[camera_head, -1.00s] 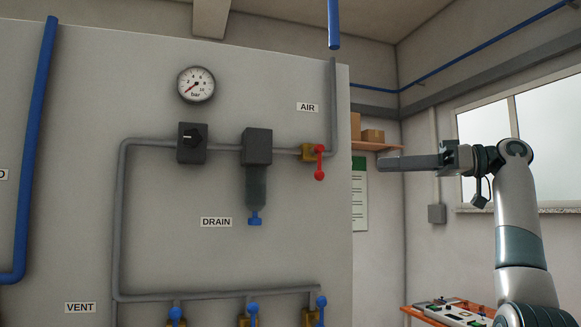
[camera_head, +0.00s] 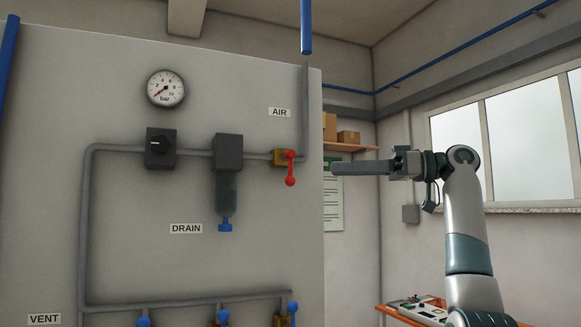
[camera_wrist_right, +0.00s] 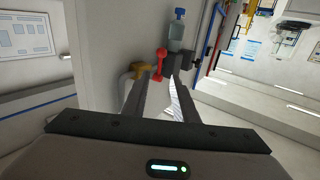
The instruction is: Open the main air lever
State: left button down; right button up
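The main air lever (camera_head: 290,168) is red and hangs down from a yellow valve body (camera_head: 278,157) under the AIR label. In the right wrist view the red lever (camera_wrist_right: 159,65) shows ahead, roughly between the fingertips, beside its yellow valve (camera_wrist_right: 138,70). My right gripper (camera_head: 334,168) points left toward the lever at about its height, with a gap between them in the head view. In the right wrist view my right gripper (camera_wrist_right: 160,84) has its two fingers apart with nothing between them. My left gripper is in neither view.
Several blue-handled valves sit along the bottom. An orange table (camera_head: 396,316) stands at lower right. A wall shelf (camera_head: 350,147) is behind my gripper.

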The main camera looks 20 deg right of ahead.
aim_at(291, 175)
jog(key=p+x, duration=0.4)
jog(key=x, duration=0.7)
jog(key=shift+w+a, duration=0.35)
jog(key=shift+a, duration=0.2)
jog(key=shift+c, duration=0.2)
grip_shut()
dwell(0.6)
